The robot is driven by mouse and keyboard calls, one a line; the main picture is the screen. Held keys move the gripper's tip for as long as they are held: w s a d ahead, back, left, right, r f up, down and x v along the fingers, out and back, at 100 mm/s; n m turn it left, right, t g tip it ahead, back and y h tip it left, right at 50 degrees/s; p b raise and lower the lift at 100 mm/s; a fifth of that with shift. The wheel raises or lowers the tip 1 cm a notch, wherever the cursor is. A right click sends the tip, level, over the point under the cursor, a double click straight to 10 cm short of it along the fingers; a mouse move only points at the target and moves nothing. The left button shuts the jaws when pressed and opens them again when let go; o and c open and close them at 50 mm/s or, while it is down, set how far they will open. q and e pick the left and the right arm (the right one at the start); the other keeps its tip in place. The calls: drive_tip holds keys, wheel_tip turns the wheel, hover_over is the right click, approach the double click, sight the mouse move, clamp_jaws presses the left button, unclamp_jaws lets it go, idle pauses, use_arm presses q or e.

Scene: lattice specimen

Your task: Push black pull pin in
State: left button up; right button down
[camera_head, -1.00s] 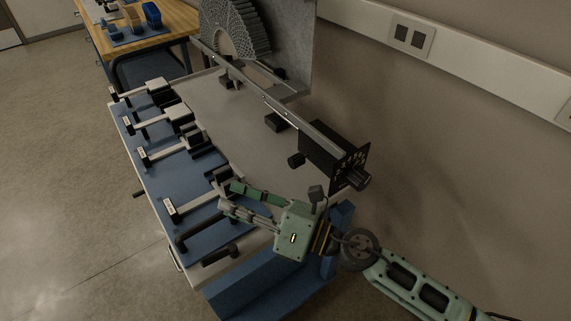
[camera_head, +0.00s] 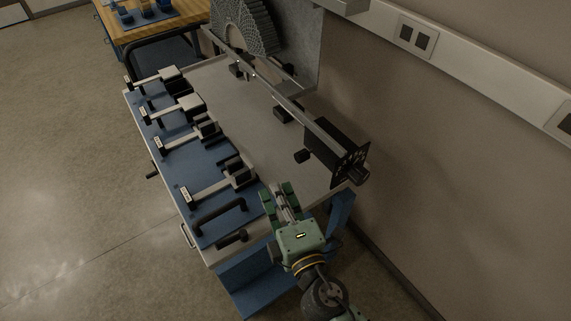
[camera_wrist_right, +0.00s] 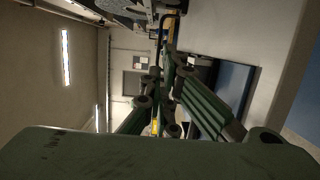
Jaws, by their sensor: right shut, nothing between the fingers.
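Clamp-like fixtures with pale bars and black blocks line the blue plate (camera_head: 188,135) on the bench in the head view. The nearest fixture has a black block (camera_head: 240,173). A black bar handle (camera_head: 220,213) and a small black piece (camera_head: 232,240) are at the plate's near end. I cannot tell which small black part is the pull pin. My right gripper (camera_head: 279,190) is shut and empty, at the bench's near right, right of the nearest fixture and apart from it. Its green fingers fill the middle of the right wrist view (camera_wrist_right: 172,58). My left gripper is not in view.
A metal rail with a black box (camera_head: 330,148) and knob runs along the bench's wall side. A grey ribbed, fan-shaped lattice part (camera_head: 245,30) stands at the far end. The grey bench top (camera_head: 235,100) between plate and rail is mostly clear. A wooden table (camera_head: 170,28) stands behind.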

sight(305, 155)
drive_tip(key=w+d+p, duration=0.2)
drive_tip(key=w, duration=0.4)
drive_tip(key=shift+w, duration=0.2)
drive_tip(key=shift+w+d, duration=0.3)
drive_tip(key=shift+d, duration=0.2)
drive_tip(key=shift+w+d, duration=0.25)
drive_tip(key=shift+d, duration=0.25)
